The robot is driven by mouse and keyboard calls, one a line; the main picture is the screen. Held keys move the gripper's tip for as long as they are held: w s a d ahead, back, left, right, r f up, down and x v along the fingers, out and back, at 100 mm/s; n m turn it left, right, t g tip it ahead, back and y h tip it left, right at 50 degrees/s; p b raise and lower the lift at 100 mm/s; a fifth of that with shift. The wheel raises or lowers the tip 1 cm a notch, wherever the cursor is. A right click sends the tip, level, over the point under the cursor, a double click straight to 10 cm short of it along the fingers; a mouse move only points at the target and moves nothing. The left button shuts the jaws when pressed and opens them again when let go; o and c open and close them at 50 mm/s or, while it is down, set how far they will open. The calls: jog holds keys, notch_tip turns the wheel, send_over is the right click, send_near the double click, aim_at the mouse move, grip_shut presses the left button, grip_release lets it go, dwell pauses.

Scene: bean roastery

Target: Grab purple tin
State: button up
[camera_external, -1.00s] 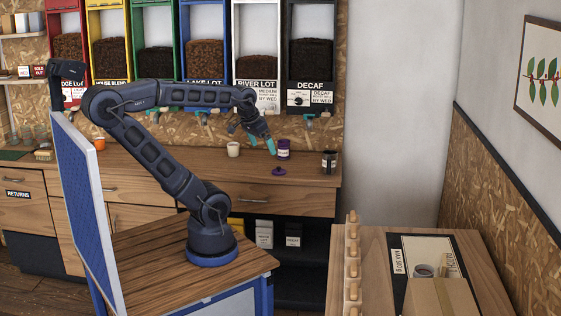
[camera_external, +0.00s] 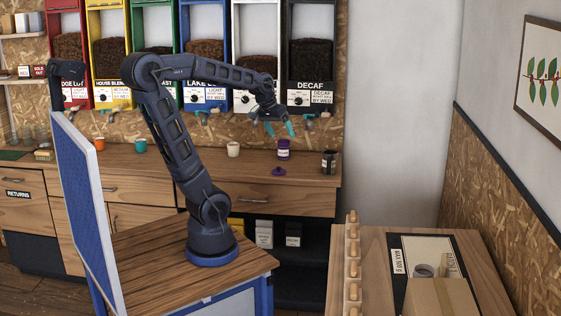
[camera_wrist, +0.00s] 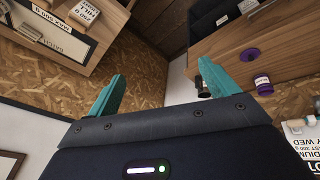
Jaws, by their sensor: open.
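The purple tin (camera_external: 283,149) stands upright on the wooden counter, with a pale label on its front. A purple lid (camera_external: 278,171) lies on the counter just in front of it. In the wrist view the tin (camera_wrist: 263,84) is to the right of my gripper, and the lid (camera_wrist: 250,55) shows above it. My gripper (camera_external: 280,130) is raised above the counter, over the tin and apart from it. Its two teal fingers (camera_wrist: 160,90) are spread wide with nothing between them.
A dark tin (camera_external: 329,161) stands to the right of the purple tin, near the counter's right end. A cream cup (camera_external: 233,149), a teal cup (camera_external: 140,146) and an orange cup (camera_external: 99,144) stand to the left. Bean dispensers (camera_external: 312,55) hang behind the counter.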

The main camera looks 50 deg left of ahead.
jog(key=w+a+f+n, duration=0.25)
jog(key=w+a, duration=0.45)
jog(key=w, duration=0.4)
jog(key=n+g+y, duration=0.2)
jog(key=n+y, duration=0.3)
jog(key=n, duration=0.1)
send_over(284, 149)
notch_tip(284, 149, down, 21)
jog(key=shift+f, duration=0.2)
jog(key=shift+x, duration=3.7)
jog(key=shift+w+a, duration=0.15)
